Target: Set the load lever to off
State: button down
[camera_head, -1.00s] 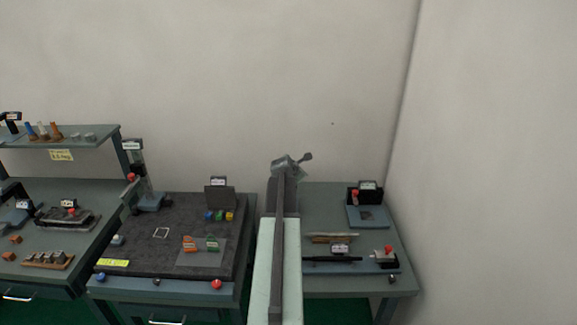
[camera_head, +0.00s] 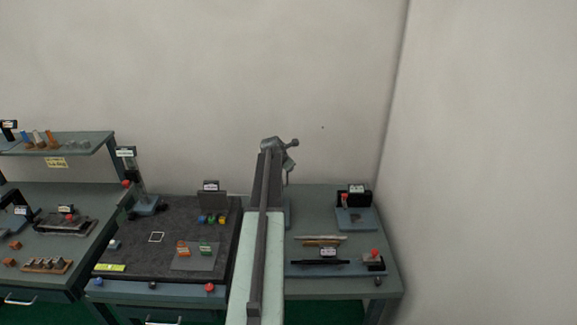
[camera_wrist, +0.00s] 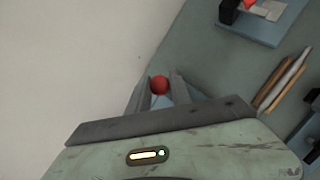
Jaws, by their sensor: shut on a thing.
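A red ball knob (camera_wrist: 159,85) sits between the two fingertips of my gripper (camera_wrist: 160,88) in the wrist view. I take it for the knob of the load lever; no label on it can be read. The fingers are shut on it. Part of a blue base shows behind the fingers, but the lever's shaft and setting are hidden. In the head view my gripper (camera_head: 288,166) is small, at the far end of my raised arm, over the left back of the right-hand table (camera_head: 305,205). The knob cannot be made out there.
A blue plate with a black block and red knob (camera_head: 345,200) stands at the table's back right. Rods (camera_head: 319,240) and a blue fixture with another red knob (camera_head: 374,254) lie nearer. A dark mat (camera_head: 130,260) with small blocks is on the left table. A wall stands behind.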

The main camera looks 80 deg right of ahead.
jog(key=shift+w+d+r, duration=0.1)
jog(key=shift+w+d, duration=0.05)
jog(key=shift+w, duration=0.1)
jog(key=c, duration=1.5)
grip_release()
jog(key=shift+c, duration=0.2)
jog(key=o, duration=0.4)
jog(key=shift+w+d, duration=0.1)
jog(key=shift+c, duration=0.2)
jog(key=shift+s, duration=0.2)
jog(key=p+v, duration=0.5)
jog(key=v, duration=0.2)
jog(key=shift+a+r+p, duration=0.2)
jog(key=shift+a+p, duration=0.15)
jog(key=shift+p, duration=0.05)
jog(key=shift+w, duration=0.1)
